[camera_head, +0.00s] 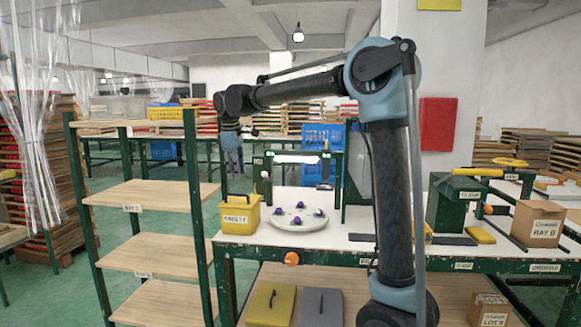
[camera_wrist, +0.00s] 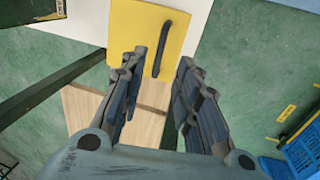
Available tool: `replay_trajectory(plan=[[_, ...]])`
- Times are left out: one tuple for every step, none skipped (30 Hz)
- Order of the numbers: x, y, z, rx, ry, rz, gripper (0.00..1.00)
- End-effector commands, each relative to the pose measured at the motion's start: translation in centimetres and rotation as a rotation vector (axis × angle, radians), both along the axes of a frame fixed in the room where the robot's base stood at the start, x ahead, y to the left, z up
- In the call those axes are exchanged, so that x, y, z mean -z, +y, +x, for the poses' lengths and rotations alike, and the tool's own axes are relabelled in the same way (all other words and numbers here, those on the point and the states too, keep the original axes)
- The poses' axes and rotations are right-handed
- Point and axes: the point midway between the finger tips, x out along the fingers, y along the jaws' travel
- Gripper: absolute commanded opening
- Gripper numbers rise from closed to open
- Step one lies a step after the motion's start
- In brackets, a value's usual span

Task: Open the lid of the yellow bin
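The yellow bin (camera_head: 239,216) stands at the left end of the white-topped bench, with a label on its front. In the wrist view its yellow lid (camera_wrist: 130,32) lies flat and looks shut, with a dark bar handle (camera_wrist: 165,42) across it. My gripper (camera_head: 233,172) hangs pointing down above the bin, apart from it. In the wrist view my gripper (camera_wrist: 163,62) is open and empty. The handle shows beyond and roughly between the two fingertips, nearer the left one at its lower end.
A white plate (camera_head: 300,226) with several purple balls stands just right of the bin. A wooden shelf rack (camera_head: 150,195) stands left of the bench. A yellow panel (camera_head: 268,304) and a grey panel (camera_head: 320,308) lie on the bench's lower shelf. A cardboard box (camera_head: 537,224) stands far right.

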Motion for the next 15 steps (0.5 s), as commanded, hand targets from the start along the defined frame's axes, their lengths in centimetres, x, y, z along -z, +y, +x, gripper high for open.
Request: replay_trajectory(plan=[[-0.8, 0.0, -0.2, -0.001, 0.0, 0.0, 0.3], [-1.3, 0.0, -0.3, -0.001, 0.0, 0.0, 0.3], [-1.9, 0.0, -0.4, -0.001, 0.0, 0.0, 0.3], [-2.4, 0.0, -0.5, 0.0, 0.0, 0.0, 0.3], [-2.9, 0.0, -0.6, 0.0, 0.0, 0.0, 0.3], [-3.5, 0.0, -0.7, 0.0, 0.0, 0.0, 0.3], [-4.0, 0.0, -0.8, 0.0, 0.0, 0.0, 0.3], [-4.5, 0.1, -0.9, 0.0, 0.0, 0.0, 0.3], [-5.1, 0.1, -1.0, 0.0, 0.0, 0.0, 0.3], [-5.6, 0.1, -1.1, 0.0, 0.0, 0.0, 0.3], [-6.0, 0.1, -1.2, 0.0, 0.0, 0.0, 0.3], [-6.6, 0.1, -1.4, 0.0, 0.0, 0.0, 0.3], [-7.1, 0.2, -1.5, -0.001, 0.0, 0.0, 0.3], [-7.6, 0.2, -1.6, -0.001, 0.001, 0.0, 0.3], [-8.2, 0.2, -1.7, -0.001, 0.001, 0.0, 0.3]])
